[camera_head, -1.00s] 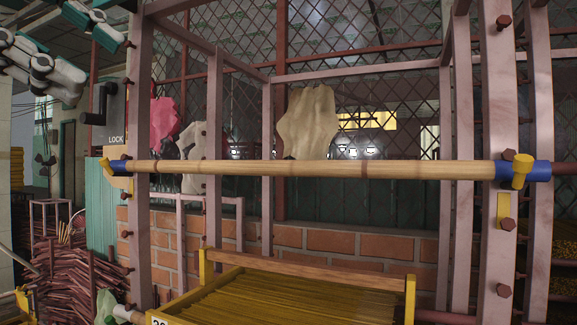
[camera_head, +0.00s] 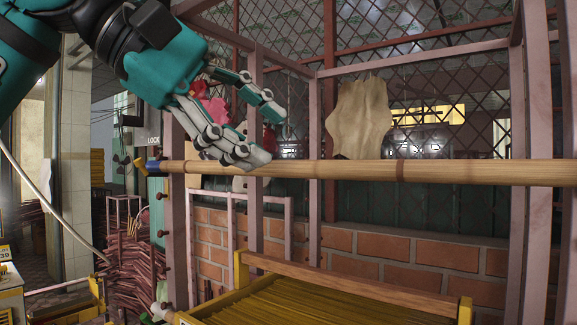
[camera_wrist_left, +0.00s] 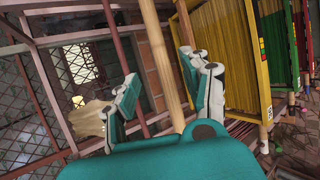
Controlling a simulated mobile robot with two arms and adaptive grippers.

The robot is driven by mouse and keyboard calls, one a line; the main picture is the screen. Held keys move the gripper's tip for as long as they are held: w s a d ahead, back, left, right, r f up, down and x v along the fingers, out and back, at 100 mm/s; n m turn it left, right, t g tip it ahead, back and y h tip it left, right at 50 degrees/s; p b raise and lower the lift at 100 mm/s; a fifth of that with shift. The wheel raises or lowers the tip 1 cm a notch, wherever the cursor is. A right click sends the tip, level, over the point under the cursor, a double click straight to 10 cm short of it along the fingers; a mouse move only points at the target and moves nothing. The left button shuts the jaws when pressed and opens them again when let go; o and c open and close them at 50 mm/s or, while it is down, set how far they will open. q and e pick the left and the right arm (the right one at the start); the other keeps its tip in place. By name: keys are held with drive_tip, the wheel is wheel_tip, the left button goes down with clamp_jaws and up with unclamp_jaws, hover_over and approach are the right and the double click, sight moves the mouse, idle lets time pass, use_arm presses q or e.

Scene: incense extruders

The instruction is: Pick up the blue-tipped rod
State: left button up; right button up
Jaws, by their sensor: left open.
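The blue-tipped rod (camera_head: 350,171) is a long, light wooden pole lying level across the front of a pinkish metal frame. Its left blue end (camera_head: 153,165) shows in the head view; its right end is out of frame. My left gripper (camera_head: 262,128) is open at the rod's left part, with its lower finger overlapping the rod in the picture. In the left wrist view the rod (camera_wrist_left: 160,55) runs up between the spread fingers of the left gripper (camera_wrist_left: 160,92), nearer the right finger. I cannot tell whether a finger touches it. My right gripper is not in view.
A yellow tray (camera_head: 300,300) of thin sticks stands below the rod. Frame posts (camera_head: 530,240) rise near the rod at left and right. A mesh wall with a tan hide-like piece (camera_head: 362,115) and bricks (camera_head: 400,258) lie behind. Bundled sticks (camera_head: 140,258) stand at left.

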sight(293, 164)
use_arm(q)
drive_tip(key=x, duration=0.1)
drive_tip(key=p+x, duration=0.1)
drive_tip(key=x, duration=0.1)
drive_tip(key=w+x, duration=0.1)
drive_tip(key=x, duration=0.1)
drive_tip(key=shift+a+f, duration=0.25)
drive_tip(key=shift+a, duration=0.1)
drive_tip(key=shift+s+d, duration=0.1)
drive_tip(key=shift+d, duration=0.05)
drive_tip(key=shift+s, duration=0.1)
drive_tip(key=shift+c, duration=1.2)
drive_tip(key=c, duration=0.4)
clamp_jaws()
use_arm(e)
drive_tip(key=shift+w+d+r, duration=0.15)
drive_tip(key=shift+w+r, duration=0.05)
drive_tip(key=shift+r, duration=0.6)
